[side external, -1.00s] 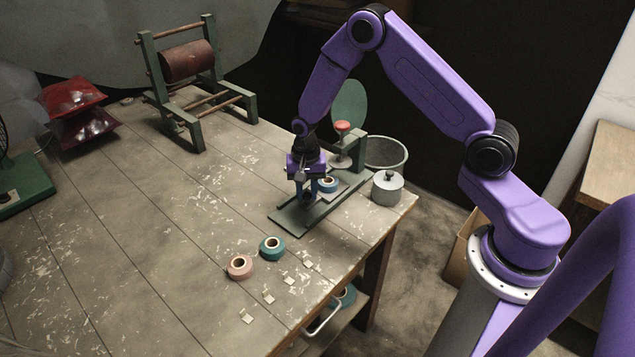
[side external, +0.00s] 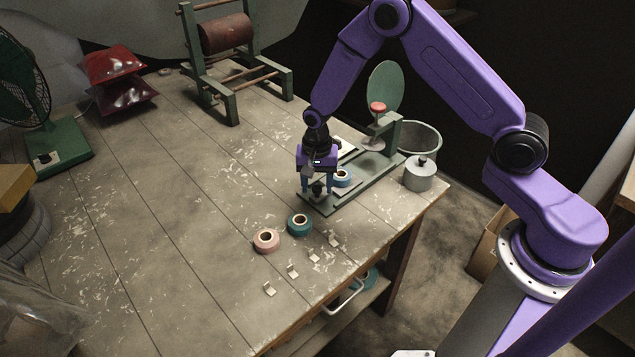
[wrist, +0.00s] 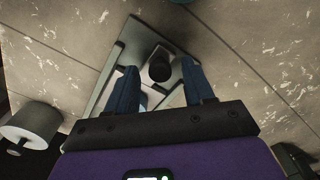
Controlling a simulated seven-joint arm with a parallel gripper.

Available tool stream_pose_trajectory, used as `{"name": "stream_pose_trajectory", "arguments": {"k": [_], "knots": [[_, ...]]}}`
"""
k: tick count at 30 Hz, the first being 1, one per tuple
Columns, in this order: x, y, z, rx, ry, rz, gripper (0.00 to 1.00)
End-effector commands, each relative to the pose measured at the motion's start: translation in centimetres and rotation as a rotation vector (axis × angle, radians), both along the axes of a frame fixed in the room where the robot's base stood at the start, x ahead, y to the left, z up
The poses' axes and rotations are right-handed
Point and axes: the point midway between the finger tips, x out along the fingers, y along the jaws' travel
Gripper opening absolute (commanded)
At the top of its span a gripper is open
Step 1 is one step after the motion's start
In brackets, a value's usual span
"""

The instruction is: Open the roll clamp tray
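The roll clamp tray is part of a long green base (side external: 330,206) at the table's right edge, and its plate (wrist: 175,99) shows partly in the wrist view. A blue-green tape roll (side external: 342,179) sits on it, just right of my gripper. My gripper (side external: 318,190) points down over the base's front-left end with its blue fingers apart. A dark round knob (wrist: 160,66) stands between the fingertips in the wrist view, with gaps visible on both sides. The knob (side external: 318,187) is partly hidden by the fingers in the side view.
A red-topped post (side external: 378,107) and green disc (side external: 385,87) rise at the base's far end. A grey lidded pot (side external: 419,175) stands to the right. Pink (side external: 266,241) and teal (side external: 299,225) rolls lie in front. The table's left middle is clear.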

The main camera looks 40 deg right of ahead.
Motion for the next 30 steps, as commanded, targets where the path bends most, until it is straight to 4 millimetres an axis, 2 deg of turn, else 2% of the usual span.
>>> {"name": "stream_pose_trajectory", "arguments": {"k": [6,11,30], "knots": [[0.0,0.0,0.2,0.0,0.0,0.0,0.53],[0.1,0.0,1.8,0.001,-0.003,0.001,0.53],[0.0,0.0,14.1,0.001,-0.004,-0.001,0.53]]}}
